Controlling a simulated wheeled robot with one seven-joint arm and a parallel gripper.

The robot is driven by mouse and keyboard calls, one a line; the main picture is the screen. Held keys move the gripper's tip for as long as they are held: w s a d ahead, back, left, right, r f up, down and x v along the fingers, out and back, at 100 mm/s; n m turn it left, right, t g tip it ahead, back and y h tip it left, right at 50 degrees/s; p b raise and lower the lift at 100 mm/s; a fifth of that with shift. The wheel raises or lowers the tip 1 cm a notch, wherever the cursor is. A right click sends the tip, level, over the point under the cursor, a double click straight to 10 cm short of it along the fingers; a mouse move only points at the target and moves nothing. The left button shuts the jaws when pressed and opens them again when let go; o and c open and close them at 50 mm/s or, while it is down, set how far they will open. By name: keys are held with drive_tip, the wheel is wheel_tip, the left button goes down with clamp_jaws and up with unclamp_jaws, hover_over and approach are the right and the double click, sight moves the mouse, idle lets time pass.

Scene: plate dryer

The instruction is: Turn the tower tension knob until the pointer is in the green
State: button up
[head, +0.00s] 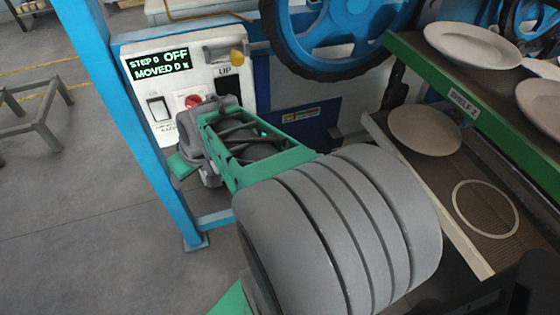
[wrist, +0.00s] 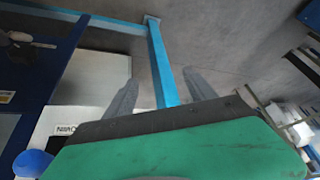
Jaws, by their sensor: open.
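I cannot make out a tension knob with a pointer or a green band in either view. My gripper (wrist: 158,82) is open and empty in the wrist view, its two grey fingers spread apart. A blue post (wrist: 160,62) shows beyond and between them, with grey floor around it. In the head view my arm reaches to the front of the white control panel (head: 220,75) and hides its lower part; the fingertips are hidden there. A blue rounded part (wrist: 32,163) shows at the lower left of the wrist view; I cannot tell what it is.
The panel carries a lit display (head: 158,66), a rocker switch (head: 158,108), a red button (head: 193,101) and a yellow-tipped lever (head: 237,56). A large blue wheel (head: 335,40) stands behind. A shelf rack (head: 470,110) with plates is at right. Open floor lies at left.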

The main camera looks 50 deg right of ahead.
drive_tip(key=shift+o, duration=1.4)
drive_tip(key=w+d+f+m+t+b, duration=0.2)
drive_tip(key=d+f+b, duration=0.4)
drive_tip(key=d+f, duration=0.7)
drive_tip(key=shift+w+d+f+t+h+b, duration=0.3)
drive_tip(key=shift+w+d+t, duration=0.25)
drive_tip(key=shift+d, duration=0.3)
drive_tip(key=shift+o, duration=0.7)
drive_tip(key=s+d+f+m+t+h+b, duration=0.1)
drive_tip(key=d+f+b, duration=0.2)
drive_tip(key=d, duration=0.5)
drive_tip(key=shift+s+f, duration=0.25)
drive_tip(key=shift+f, duration=0.45)
drive_tip(key=s+d+f+m+t+h+b, duration=0.1)
drive_tip(key=s+d+f+m+h+b, duration=0.2)
drive_tip(key=d, duration=0.4)
drive_tip(key=s+d+f+m+t+h+b, duration=0.1)
drive_tip(key=s+d+f+t+h+b, duration=0.1)
drive_tip(key=s+d, duration=0.45)
drive_tip(key=shift+g, duration=0.25)
drive_tip(key=x, duration=0.5)
drive_tip(key=r+x, duration=0.1)
drive_tip(key=x, duration=0.2)
drive_tip(key=shift+w+d+f+b, duration=0.1)
drive_tip(key=shift+w+d+b, duration=0.1)
drive_tip(key=shift+w+b, duration=0.1)
